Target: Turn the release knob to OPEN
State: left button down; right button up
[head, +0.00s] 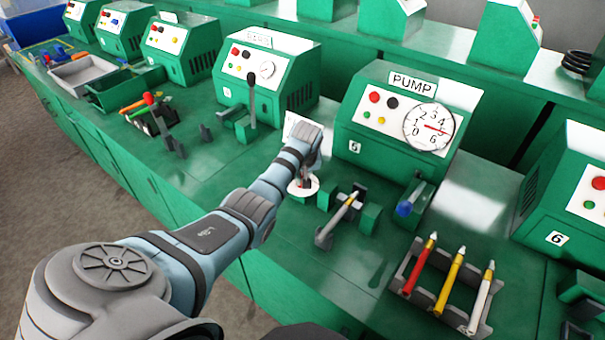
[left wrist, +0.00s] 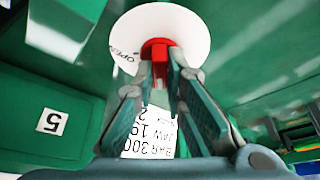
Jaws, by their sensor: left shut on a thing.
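The red release knob (left wrist: 158,47) sits in the middle of a round white dial (left wrist: 190,22) in the left wrist view. The word OPEN is printed near the dial's left edge. My left gripper (left wrist: 163,72) is shut on the knob, with its two fingers on either side of it. In the head view my left gripper (head: 304,176) reaches down to the white dial (head: 296,192) on the green bench, left of the pump fixture. The knob is mostly hidden there by the gripper. My right gripper is not in view.
The green PUMP box (head: 385,150) with a gauge (head: 429,127) stands behind and right of my gripper. A clamp holding a pale rod (head: 347,207) lies right of the dial. A rack (head: 424,296) with red, yellow and white tools is at front right. An upright lever (head: 251,98) stands left.

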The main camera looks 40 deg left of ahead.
pick_arm(q)
jog(key=shift+s+r+m+h+p, duration=0.2)
jog(key=shift+m+h+p, duration=0.2)
jog(key=shift+m+p, duration=0.6)
jog(key=shift+w+a+m+t+p, duration=0.1)
jog(key=shift+m+t+p, duration=0.2)
jog(key=shift+m+p, duration=0.35)
jog(key=shift+a+f+m+h, duration=0.1)
jog(key=shift+m+h, duration=0.5)
jog(key=shift+m, duration=0.35)
jog(key=m+h, duration=0.1)
jog(key=m, duration=0.1)
jog(key=shift+f+m, duration=0.2)
jog(key=shift+m, duration=0.2)
jog(key=shift+a+m+t+b, duration=0.1)
jog(key=shift+m+t+b, duration=0.2)
jog(key=shift+m+b, duration=0.1)
jog(key=m+h+b, duration=0.1)
jog(key=m+b, duration=0.3)
jog(key=b, duration=0.2)
jog(key=m+g+h+b, duration=0.1)
jog(key=m+h+b, duration=0.1)
jog(key=b, duration=0.3)
jog(key=shift+w+a+f+m+b, duration=0.15)
jog(key=shift+m+b, duration=0.2)
jog(key=shift+m, duration=0.55)
jog(key=shift+r+m+b, duration=0.2)
jog(key=shift+m+b, duration=0.3)
jog(key=shift+b, duration=0.2)
